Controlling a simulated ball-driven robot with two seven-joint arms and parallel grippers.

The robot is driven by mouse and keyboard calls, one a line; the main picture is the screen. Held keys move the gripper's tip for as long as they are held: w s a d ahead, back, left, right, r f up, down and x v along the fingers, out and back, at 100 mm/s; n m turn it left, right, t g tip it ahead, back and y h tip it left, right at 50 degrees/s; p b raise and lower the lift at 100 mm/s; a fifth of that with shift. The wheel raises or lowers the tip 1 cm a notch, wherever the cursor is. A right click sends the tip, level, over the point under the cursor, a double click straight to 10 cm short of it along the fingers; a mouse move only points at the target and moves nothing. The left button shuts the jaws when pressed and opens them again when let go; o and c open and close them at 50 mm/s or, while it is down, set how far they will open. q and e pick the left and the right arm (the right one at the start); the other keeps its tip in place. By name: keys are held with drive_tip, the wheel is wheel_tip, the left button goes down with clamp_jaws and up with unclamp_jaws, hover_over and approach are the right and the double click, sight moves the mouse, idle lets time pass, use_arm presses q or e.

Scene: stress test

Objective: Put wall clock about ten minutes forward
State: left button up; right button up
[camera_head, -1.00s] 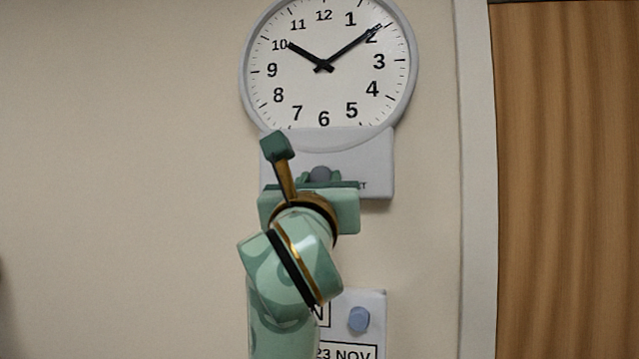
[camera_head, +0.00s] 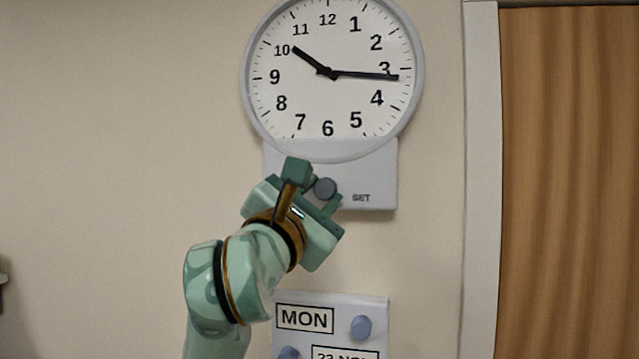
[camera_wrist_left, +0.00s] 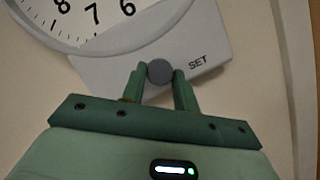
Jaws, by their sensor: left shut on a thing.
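The round white wall clock (camera_head: 300,98) hangs on the wall, its lower edge above a grey panel marked SET (camera_head: 375,180). The short hour hand (camera_head: 309,58) points near 10. The long minute hand (camera_head: 365,75) points just past 3. A round grey knob (camera_head: 325,188) sits on the panel left of the word SET. My left gripper (camera_head: 322,192) is shut on this knob, tilted to the right. In the left wrist view the knob (camera_wrist_left: 160,71) sits between the two fingers of the gripper (camera_wrist_left: 159,77). My right gripper is not in view.
Below the clock is a calendar panel (camera_head: 340,303) with a MON plate (camera_head: 304,318) and bluish knobs (camera_head: 360,327). A white door frame (camera_head: 481,180) and wooden door (camera_head: 570,180) stand at the right.

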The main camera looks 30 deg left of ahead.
use_arm(q)
drive_tip(key=shift+m+h+p, duration=0.6)
drive_tip(key=shift+m, duration=0.5)
drive_tip(key=o, duration=1)
drive_tip(key=shift+c, duration=0.2)
